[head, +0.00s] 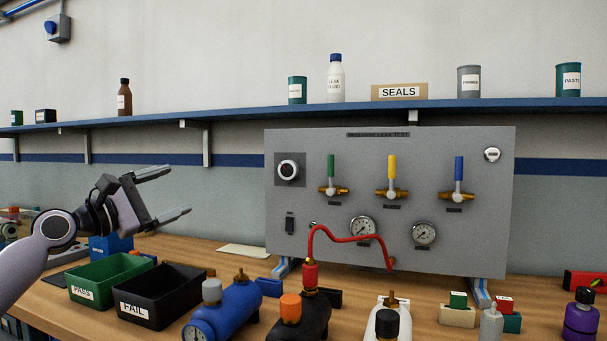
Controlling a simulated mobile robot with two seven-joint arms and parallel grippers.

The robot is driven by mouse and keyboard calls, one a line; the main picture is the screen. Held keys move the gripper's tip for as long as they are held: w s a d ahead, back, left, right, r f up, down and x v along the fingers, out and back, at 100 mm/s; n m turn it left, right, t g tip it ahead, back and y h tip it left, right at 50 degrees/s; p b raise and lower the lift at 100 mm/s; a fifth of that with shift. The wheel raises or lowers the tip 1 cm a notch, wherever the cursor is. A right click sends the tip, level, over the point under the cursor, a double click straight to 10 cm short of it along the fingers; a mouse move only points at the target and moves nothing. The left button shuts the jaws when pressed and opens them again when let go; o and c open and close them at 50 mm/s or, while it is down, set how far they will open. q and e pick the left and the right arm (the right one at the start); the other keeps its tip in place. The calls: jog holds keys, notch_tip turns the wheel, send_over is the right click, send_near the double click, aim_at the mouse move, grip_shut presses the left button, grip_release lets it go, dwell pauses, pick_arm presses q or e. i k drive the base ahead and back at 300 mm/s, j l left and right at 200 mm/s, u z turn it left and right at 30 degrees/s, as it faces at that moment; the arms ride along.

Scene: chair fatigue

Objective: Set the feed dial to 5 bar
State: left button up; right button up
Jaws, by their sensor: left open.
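The feed dial (288,169) is a round black knob with a pale face, set in a dark square plate at the upper left of the grey test panel (475,240). Its scale and setting are too small to read. My left gripper (172,193) is open and empty, left of the panel and apart from the dial. Its two fingers point right towards the panel. My right gripper is not in view.
Green, yellow and blue valve levers (392,167) and two gauges (362,228) sit on the panel. A red hose (345,239) loops in front. PASS (125,268) and FAIL (150,322) bins stand below my left gripper. Several cylinders crowd the bench front. A shelf (240,112) runs above.

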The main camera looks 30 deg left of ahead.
aim_at(287, 169)
jog(key=i+l, duration=0.15)
jog(key=i, duration=0.25)
jog(key=i+l, duration=0.15)
jog(key=i, duration=0.3)
